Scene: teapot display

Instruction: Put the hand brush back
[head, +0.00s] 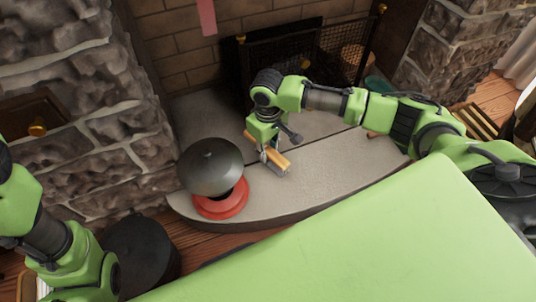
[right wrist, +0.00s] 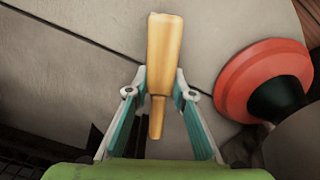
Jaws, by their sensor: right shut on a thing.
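The hand brush has a tan wooden body (head: 279,161) with a greyish edge, seen in the head view just above or on the pale stone hearth. I cannot tell whether it touches the stone. My right gripper (head: 265,154) points down over the hearth and is shut on the brush. In the right wrist view the brush (right wrist: 164,50) lies lengthwise between the two fingers of the gripper (right wrist: 160,93), its narrow end toward the palm. My left arm comes in at the left edge of the head view, but its gripper is not in view.
A dark dome on a red round base (head: 221,206) stands left of the brush; the red base (right wrist: 262,70) also shows in the wrist view. Behind is a fireplace with a black mesh screen (head: 340,50). The stone hearth (head: 325,178) is clear toward the right front.

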